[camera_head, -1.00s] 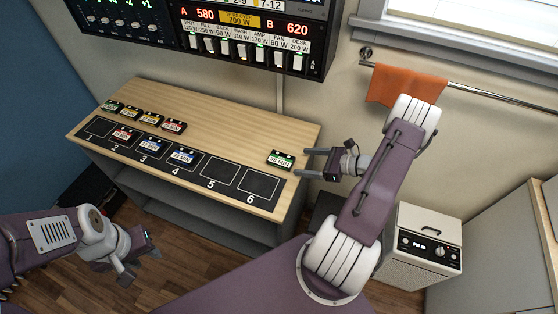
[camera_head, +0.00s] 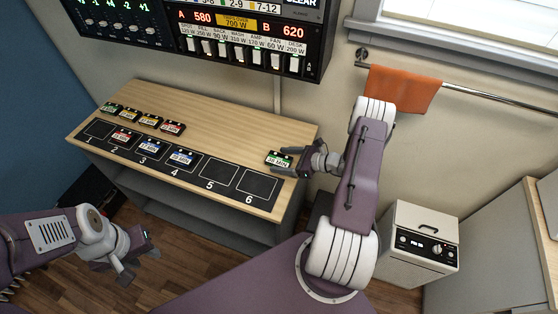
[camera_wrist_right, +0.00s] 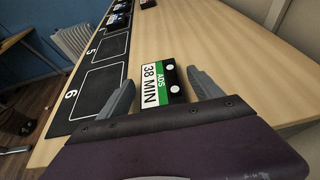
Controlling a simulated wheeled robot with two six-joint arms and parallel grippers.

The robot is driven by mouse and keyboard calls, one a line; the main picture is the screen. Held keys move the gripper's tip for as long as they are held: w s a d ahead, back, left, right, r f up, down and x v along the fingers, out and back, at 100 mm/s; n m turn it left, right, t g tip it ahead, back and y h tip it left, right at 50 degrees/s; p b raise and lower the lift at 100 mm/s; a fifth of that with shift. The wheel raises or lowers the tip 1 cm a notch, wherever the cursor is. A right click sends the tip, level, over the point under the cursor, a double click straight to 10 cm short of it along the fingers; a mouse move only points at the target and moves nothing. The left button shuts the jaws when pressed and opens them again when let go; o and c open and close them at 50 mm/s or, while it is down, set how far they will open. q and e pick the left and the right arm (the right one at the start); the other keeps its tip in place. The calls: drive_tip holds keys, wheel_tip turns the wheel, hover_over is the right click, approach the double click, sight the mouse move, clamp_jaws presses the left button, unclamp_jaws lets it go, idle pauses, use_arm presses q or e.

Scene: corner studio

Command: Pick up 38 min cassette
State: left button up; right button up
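The 38 min cassette (camera_head: 279,160) lies on the wooden desktop at its right end, beside the numbered strip near slot 6. In the right wrist view the cassette (camera_wrist_right: 162,84), with a white label, green band and black edge, lies between the two fingers of my right gripper (camera_wrist_right: 165,95). My right gripper (camera_head: 289,161) is open, with its fingers on either side of the cassette; a gap shows on both sides, and I cannot tell any contact. My left gripper (camera_head: 133,259) hangs low at the left, away from the desk, and looks open and empty.
The black strip (camera_head: 221,169) has numbered slots; slots 1, 5 and 6 are bare. Several other cassettes (camera_head: 150,122) lie at the left of the desk. A wall panel with switches (camera_head: 236,42) hangs above. A white appliance (camera_head: 419,240) stands at the right.

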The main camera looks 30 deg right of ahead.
sight(283, 160)
drive_tip(key=c, duration=1.2)
drive_tip(key=shift+r, duration=0.55)
drive_tip(key=shift+c, duration=0.2)
wheel_tip(283, 160, up, 3)
drive_tip(key=shift+f, duration=0.1)
drive_tip(key=s+a+r, duration=0.4)
drive_tip(key=s+r, duration=0.3)
drive_tip(key=s, duration=0.4)
drive_tip(key=shift+a, duration=0.15)
